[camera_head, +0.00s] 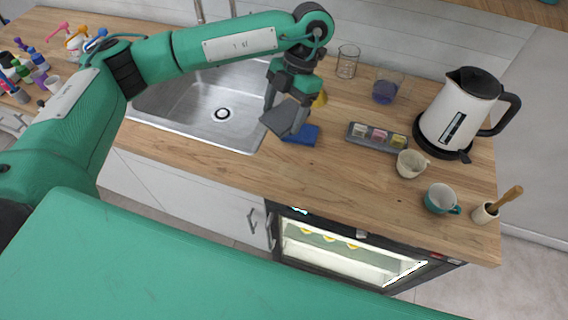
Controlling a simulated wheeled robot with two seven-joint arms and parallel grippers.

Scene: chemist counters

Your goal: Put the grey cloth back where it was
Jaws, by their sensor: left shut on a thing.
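My left gripper (287,98) reaches down over the counter just right of the sink. It is shut on the grey cloth (279,119), a flat dark grey piece that hangs tilted between the fingers. The cloth is in front of a blue cloth or sponge (303,136) lying on the wood; I cannot tell whether the two touch. My right gripper is not in view.
The steel sink (185,122) is left of the gripper. A yellow object (320,99) is partly hidden behind it. To the right are a grey tray (359,143), glasses, a kettle (459,110) and cups (410,164). The front wood between sink and cups is clear.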

